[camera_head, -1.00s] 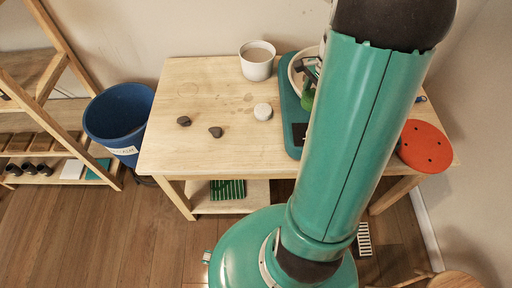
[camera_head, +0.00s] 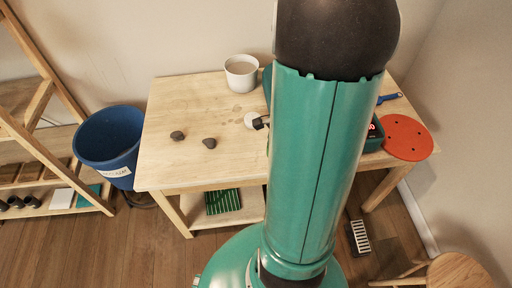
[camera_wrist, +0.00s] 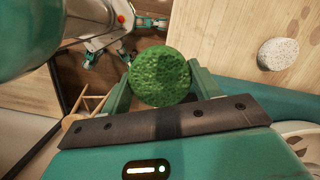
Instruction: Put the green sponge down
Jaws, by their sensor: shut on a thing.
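The green sponge (camera_wrist: 160,76) is a round, textured disc in the wrist view. It sits between the two fingers of my gripper (camera_wrist: 161,82), which is shut on it. A strip of the wooden table (camera_wrist: 225,35) shows to the right of the sponge, and the floor and my own legs show beyond it. In the head view the table (camera_head: 200,100) is in front of me, and my arm hides the sponge and most of my gripper.
A pale round stone-like piece (camera_head: 251,120) and two dark lumps (camera_head: 209,143) lie on the table. A white cup (camera_head: 241,73) stands at the back. A teal scale (camera_head: 374,143) and red disc (camera_head: 406,138) are at right. A blue bin (camera_head: 108,140) stands left. The table's left half is mostly clear.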

